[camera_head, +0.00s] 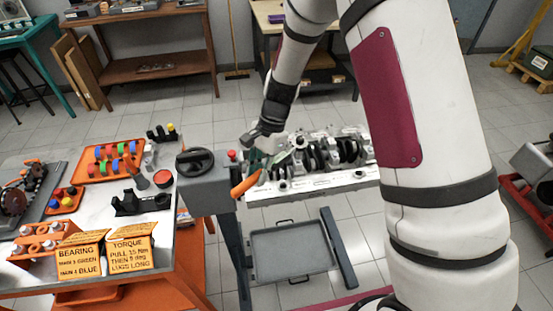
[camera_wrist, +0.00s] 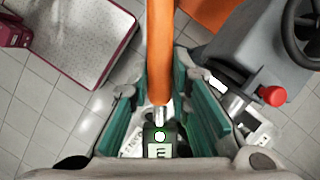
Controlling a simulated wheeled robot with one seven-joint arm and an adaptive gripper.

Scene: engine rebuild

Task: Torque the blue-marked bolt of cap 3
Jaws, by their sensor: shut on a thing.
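My gripper (camera_head: 256,160) is low over the left end of the engine block (camera_head: 320,182). It is shut on an orange-handled tool, probably the torque wrench (camera_head: 245,182). In the wrist view the orange handle (camera_wrist: 160,50) runs up between the teal fingers (camera_wrist: 160,112) of my gripper. A dark piece (camera_wrist: 160,148) with a green dot and a white marking sits below the handle's metal end; I cannot tell whether it belongs to the tool. Crankshaft and caps show on the block. Cap 3 and a blue-marked bolt cannot be made out.
A grey stand with a black handwheel (camera_head: 195,161) and red button (camera_head: 232,155) is beside the block's left end. The left table holds an orange tray (camera_head: 100,172), a black holder (camera_head: 140,203) and instruction signs (camera_head: 131,250). A grey tray (camera_head: 290,252) is below the block.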

